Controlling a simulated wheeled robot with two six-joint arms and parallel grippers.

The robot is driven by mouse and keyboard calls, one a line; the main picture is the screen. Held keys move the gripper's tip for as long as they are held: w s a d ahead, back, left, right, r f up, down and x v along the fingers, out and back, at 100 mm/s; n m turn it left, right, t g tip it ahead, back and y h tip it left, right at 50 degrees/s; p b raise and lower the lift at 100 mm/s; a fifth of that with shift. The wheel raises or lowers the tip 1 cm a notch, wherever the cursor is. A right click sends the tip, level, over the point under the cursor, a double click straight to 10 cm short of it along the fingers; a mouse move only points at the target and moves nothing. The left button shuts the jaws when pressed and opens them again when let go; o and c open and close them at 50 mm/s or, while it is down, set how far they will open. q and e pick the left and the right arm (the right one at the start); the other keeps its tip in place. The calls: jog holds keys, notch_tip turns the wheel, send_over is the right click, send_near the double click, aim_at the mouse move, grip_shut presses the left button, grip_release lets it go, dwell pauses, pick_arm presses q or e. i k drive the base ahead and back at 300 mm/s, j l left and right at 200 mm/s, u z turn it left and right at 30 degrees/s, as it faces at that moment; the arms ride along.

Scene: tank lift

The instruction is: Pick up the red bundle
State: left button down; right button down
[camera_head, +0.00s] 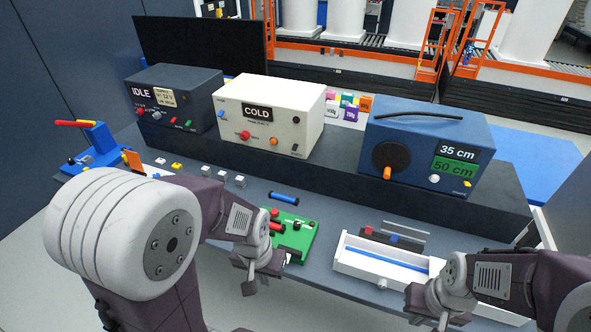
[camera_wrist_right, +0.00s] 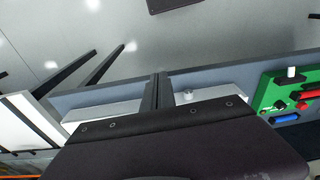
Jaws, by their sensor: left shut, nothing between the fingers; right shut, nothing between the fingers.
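A short red cylinder (camera_head: 277,227), which looks like the red bundle, lies on a green board (camera_head: 298,243) on the table. In the right wrist view a red bar (camera_wrist_right: 307,95) shows on the same green board (camera_wrist_right: 268,92), at the right edge. My left gripper (camera_head: 264,284) is in front of the board, at the table's front edge, shut and empty; it hides part of the board. My right gripper (camera_head: 440,318) is at the lower right, in front of the white tray, shut and empty. Its closed fingers show in its wrist view (camera_wrist_right: 159,88).
A blue cylinder (camera_head: 284,197) lies behind the green board. A white tray (camera_head: 345,262) with a blue strip is to the right. IDLE (camera_head: 172,97), COLD (camera_head: 268,114) and blue (camera_head: 428,142) boxes stand on a raised shelf. A blue stand (camera_head: 97,146) with a red handle is far left.

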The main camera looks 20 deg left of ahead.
aim_at(273, 227)
jog(key=j+z, duration=0.25)
jog(key=j, duration=0.2)
jog(key=j+z, duration=0.55)
jog(key=j, duration=0.3)
jog(key=k+j+z, duration=0.1)
jog(key=j+z, duration=0.2)
jog(key=k+j+z, duration=0.1)
jog(key=j+z, duration=0.15)
jog(key=j, duration=0.25)
jog(key=k+j+z, duration=0.25)
jog(key=j, duration=0.15)
jog(key=k+j+z, duration=0.1)
jog(key=j+z, duration=0.2)
